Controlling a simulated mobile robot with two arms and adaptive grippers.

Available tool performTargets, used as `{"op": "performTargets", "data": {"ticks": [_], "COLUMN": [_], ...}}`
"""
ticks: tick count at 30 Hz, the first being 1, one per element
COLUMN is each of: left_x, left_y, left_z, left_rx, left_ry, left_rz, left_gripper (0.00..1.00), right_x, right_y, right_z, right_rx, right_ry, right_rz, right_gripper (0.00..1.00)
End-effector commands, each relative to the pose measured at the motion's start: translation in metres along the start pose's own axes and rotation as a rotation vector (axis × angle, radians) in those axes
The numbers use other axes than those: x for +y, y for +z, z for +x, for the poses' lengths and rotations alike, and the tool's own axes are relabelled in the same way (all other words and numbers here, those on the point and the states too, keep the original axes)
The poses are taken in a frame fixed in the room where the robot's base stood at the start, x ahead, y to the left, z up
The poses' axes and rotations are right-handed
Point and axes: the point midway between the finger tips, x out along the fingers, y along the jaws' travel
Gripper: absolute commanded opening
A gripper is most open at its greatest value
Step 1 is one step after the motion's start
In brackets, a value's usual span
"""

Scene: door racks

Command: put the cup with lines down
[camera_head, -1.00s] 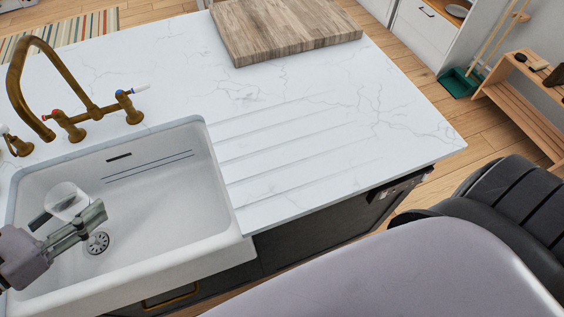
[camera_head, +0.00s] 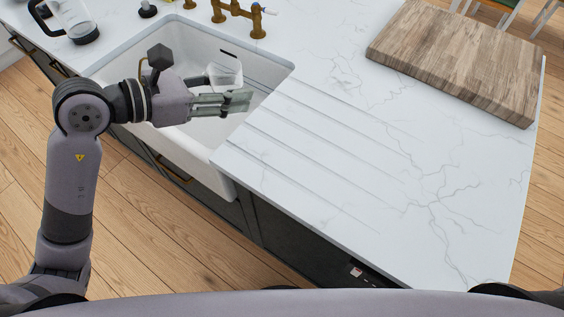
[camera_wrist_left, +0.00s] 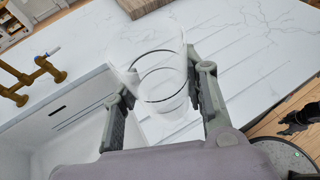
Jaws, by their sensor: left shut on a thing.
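The cup with lines (camera_head: 226,72) is clear, and it shows dark rings around it in the left wrist view (camera_wrist_left: 161,84). My left gripper (camera_head: 236,99) is shut on the cup, with one finger on each side of it in the left wrist view (camera_wrist_left: 166,86). In the head view it holds the cup over the right part of the white sink (camera_head: 200,171), near the counter's drain grooves. The fingers hide the cup's lower part in the head view. My right gripper does not show clearly in any view.
The marble counter (camera_head: 345,160) right of the sink is bare, with shallow grooves beside the sink. A wooden board (camera_head: 455,58) lies toward the back right. Brass taps (camera_head: 240,14) stand behind the sink. A glass jug (camera_head: 76,22) stands at the far left.

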Motion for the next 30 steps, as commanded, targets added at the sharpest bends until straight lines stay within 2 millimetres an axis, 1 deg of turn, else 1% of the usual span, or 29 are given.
{"op": "performTargets", "data": {"ticks": [1, 3, 6, 10, 12, 14, 17, 22, 27, 30], "left_x": [-0.005, -0.012, -0.021, -0.03, -0.032, -0.033, -0.034, -0.035, -0.035, -0.035], "left_y": [0.004, 0.016, 0.03, 0.042, 0.044, 0.041, 0.025, -0.017, -0.059, -0.078], "left_z": [0.017, 0.031, 0.047, 0.058, 0.061, 0.064, 0.071, 0.088, 0.106, 0.114], "left_rx": [-0.006, -0.007, -0.004, -0.002, -0.001, 0.001, 0.005, 0.006, 0.005, 0.004], "left_ry": [-0.006, -0.011, -0.012, -0.007, -0.006, -0.007, -0.008, -0.009, -0.008, -0.007], "left_rz": [0.016, 0.018, 0.016, 0.01, 0.006, 0.001, -0.005, -0.007, -0.006, -0.003], "left_gripper": [0.1, 0.1, 0.1, 0.1, 0.1, 0.1, 0.1, 0.1, 0.1, 0.1], "right_x": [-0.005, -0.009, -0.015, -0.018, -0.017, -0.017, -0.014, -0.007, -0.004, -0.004], "right_y": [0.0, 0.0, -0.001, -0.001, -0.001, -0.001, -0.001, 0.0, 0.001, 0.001], "right_z": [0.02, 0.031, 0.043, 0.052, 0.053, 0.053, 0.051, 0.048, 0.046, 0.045], "right_rx": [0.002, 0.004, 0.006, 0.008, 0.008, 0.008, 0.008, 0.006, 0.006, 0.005], "right_ry": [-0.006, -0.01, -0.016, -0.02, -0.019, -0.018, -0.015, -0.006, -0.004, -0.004], "right_rz": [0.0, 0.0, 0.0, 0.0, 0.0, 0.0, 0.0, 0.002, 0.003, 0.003], "right_gripper": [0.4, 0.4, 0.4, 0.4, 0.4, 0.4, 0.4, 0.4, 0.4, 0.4]}}
